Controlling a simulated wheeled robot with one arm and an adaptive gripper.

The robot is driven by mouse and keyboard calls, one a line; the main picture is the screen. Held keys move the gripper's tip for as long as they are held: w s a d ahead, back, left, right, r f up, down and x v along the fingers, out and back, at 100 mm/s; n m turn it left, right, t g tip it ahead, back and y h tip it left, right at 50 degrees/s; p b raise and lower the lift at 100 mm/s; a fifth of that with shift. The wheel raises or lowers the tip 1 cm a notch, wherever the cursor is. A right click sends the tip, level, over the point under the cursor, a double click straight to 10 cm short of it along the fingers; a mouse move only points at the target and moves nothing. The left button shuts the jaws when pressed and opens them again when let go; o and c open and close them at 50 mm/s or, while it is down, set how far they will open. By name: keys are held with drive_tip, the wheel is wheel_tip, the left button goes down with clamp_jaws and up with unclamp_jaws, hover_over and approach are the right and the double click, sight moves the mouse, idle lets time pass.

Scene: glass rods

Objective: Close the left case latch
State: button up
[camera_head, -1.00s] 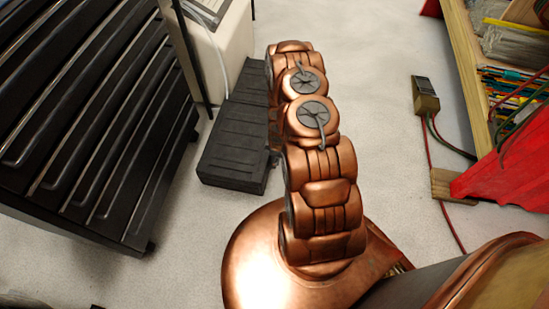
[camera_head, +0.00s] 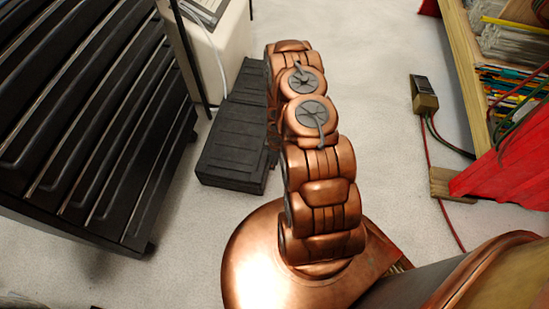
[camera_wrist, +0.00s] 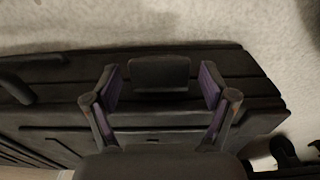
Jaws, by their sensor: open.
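The black case (camera_head: 232,158) lies on the floor left of my arm in the head view. In the wrist view the dark case (camera_wrist: 60,120) fills most of the picture, and a dark, flat, rounded latch (camera_wrist: 160,73) sits near its far edge. My gripper (camera_wrist: 160,84) is open, with purple-padded fingers on either side of the latch. A gap shows between each finger and the latch, and nothing is held. In the head view my arm hides the gripper and the latch.
A black slatted rack (camera_head: 90,110) stands left of the case, with a pale box (camera_head: 222,45) behind it. A wooden shelf (camera_head: 465,70) with rods and a red panel (camera_head: 510,165) are at right. A dark bar-like part (camera_wrist: 16,88) lies on the case's left.

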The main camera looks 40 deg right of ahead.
wheel_tip(320, 180, up, 6)
drive_tip(key=shift+s+d, duration=0.15)
drive_tip(key=shift+d+r, duration=0.15)
drive_tip(key=shift+r, duration=0.55)
drive_tip(key=shift+s+r, duration=0.2)
drive_tip(key=shift+r, duration=2)
drive_tip(key=shift+f, duration=0.1)
